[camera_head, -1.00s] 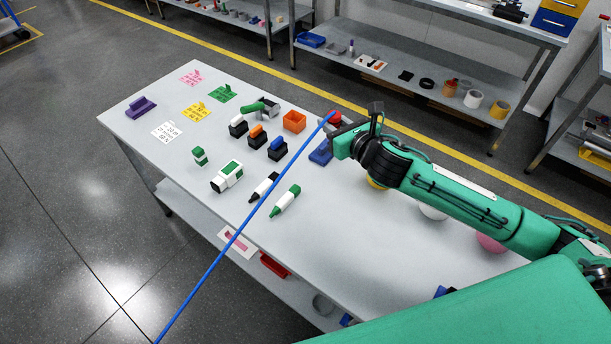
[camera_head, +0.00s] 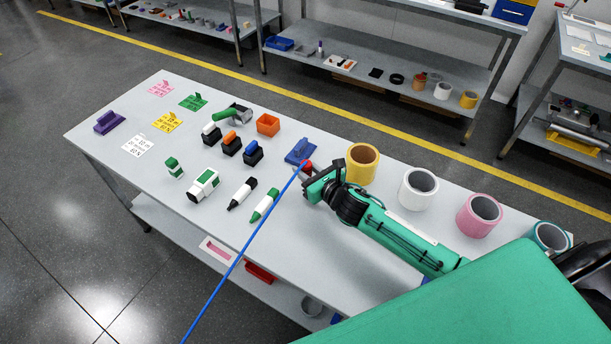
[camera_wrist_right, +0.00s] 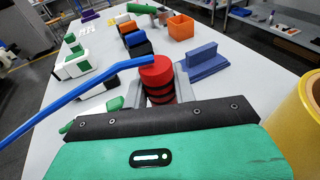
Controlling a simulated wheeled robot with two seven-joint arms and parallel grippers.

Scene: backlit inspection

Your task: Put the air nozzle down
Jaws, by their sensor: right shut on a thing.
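The air nozzle (camera_head: 307,166) is a red cylinder with a long blue hose (camera_head: 238,252) running down to the lower left. In the wrist view the red nozzle (camera_wrist_right: 158,80) has dark bands and stands roughly upright between the fingers. My right gripper (camera_head: 308,171) is shut on it, over the table just in front of the blue block with a raised grip (camera_head: 299,151). Its lower end is hidden by the gripper, so I cannot tell whether it touches the table. My left gripper is not in view.
Rolls in yellow (camera_head: 362,164), white (camera_head: 418,189), pink (camera_head: 478,215) and teal stand right of the gripper. Two markers (camera_head: 265,205) lie left, with stamps and an orange bin (camera_head: 268,124) beyond. The table's front strip (camera_head: 285,250) is clear apart from the hose crossing it.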

